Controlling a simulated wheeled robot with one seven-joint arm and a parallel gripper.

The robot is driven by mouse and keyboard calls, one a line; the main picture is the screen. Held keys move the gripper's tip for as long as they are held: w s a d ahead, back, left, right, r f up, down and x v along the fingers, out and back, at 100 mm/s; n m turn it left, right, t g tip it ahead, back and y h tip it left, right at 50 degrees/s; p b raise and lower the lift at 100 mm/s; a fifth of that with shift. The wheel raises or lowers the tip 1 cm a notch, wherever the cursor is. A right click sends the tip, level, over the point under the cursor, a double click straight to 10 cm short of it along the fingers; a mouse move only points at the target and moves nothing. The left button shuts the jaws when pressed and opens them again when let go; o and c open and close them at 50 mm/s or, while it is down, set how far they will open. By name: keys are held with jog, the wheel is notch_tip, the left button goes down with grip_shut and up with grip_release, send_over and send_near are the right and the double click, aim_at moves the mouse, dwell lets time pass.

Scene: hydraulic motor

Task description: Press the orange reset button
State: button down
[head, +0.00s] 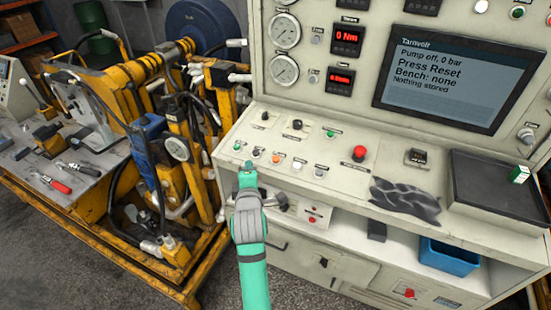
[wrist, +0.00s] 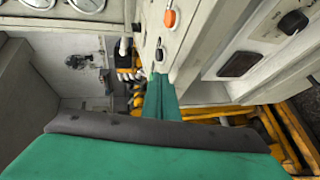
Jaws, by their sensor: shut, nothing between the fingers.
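In the wrist view an orange button (wrist: 170,18) shows near the top, up and slightly right of my fingertips. My gripper (head: 248,168) is green and shut, with nothing held. In the head view its tip is at the panel's front left edge, left of and slightly below the orange button, apart from it.
The screen (head: 455,75) reads "Pump off, 0 bar, Press Reset". A large red button (head: 359,153) and a green button (head: 328,134) are to the right. A black tray (head: 498,183) and crumpled grey cloth (head: 405,198) lie further right. Yellow machinery (head: 180,150) stands left.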

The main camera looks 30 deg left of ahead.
jog(key=w+r+n+h, duration=0.2)
jog(key=w+r, duration=0.1)
jog(key=w+r+h, duration=0.1)
jog(key=r, duration=0.1)
jog(key=shift+w+d+r+n, duration=0.25)
jog(key=shift+w+d+n, duration=0.1)
jog(key=shift+w+n, duration=0.05)
jog(key=w+d+r+n+g+h, duration=0.1)
jog(key=d+r+h, duration=0.2)
jog(key=r, duration=0.3)
jog(key=shift+w+d+n+h, duration=0.25)
jog(key=shift+d+n+h, duration=0.05)
jog(key=shift+d+n, duration=0.15)
send_over(276, 159)
jog(key=s, duration=0.2)
notch_tip(276, 159, down, 7)
jog(key=shift+d+f, duration=0.1)
jog(key=shift+f, duration=0.7)
jog(key=shift+w, duration=0.15)
